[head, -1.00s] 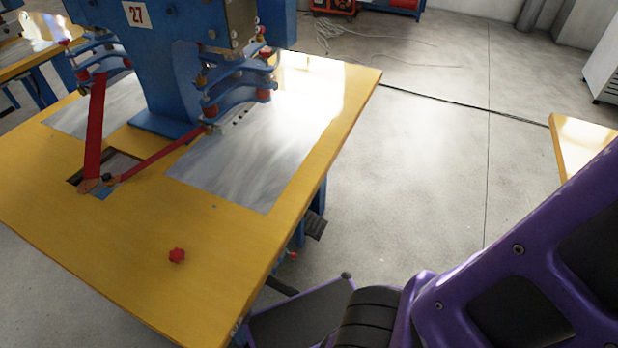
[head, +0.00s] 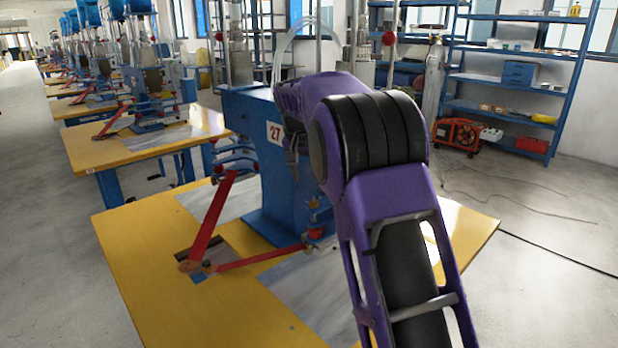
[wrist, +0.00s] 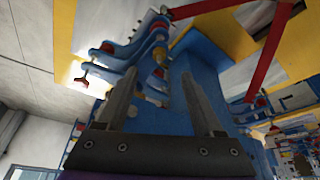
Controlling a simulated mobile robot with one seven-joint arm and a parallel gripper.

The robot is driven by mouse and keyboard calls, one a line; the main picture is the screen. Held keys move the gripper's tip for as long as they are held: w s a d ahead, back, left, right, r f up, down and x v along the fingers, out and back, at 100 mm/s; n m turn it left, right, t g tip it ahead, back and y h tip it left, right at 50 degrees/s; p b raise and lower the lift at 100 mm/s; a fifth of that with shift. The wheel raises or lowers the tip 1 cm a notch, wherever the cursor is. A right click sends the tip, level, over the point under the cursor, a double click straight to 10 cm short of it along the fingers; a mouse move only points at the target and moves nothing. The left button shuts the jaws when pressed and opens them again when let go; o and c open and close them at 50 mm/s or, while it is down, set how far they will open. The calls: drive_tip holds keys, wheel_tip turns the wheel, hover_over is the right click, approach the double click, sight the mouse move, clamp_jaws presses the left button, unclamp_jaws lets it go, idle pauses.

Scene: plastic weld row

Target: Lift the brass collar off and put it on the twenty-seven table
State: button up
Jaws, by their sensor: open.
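The twenty-seven table (head: 135,265) is a yellow top with grey metal plates, under the blue machine (head: 248,120) with the "27" sign. My gripper (wrist: 160,88) is open and empty in the wrist view, its two fingers pointing toward the blue machine body and its stacked blue arms. A small brass-coloured round part (wrist: 160,56) shows among those arms, beyond the fingertips; I cannot tell for sure that it is the brass collar. In the head view my arm covers much of the machine, and I cannot make out the collar there.
Red bars (head: 207,225) reach from the machine down to an opening in the table. Similar yellow tables (head: 110,150) stand in a row at left. Blue shelves (head: 515,85) and a red unit (head: 457,133) stand behind. The floor at right is clear apart from cables.

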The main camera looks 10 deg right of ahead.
sight(314, 200)
drive_tip(key=x, duration=1)
drive_tip(key=shift+w+d, duration=0.25)
drive_tip(key=shift+w, duration=0.15)
clamp_jaws()
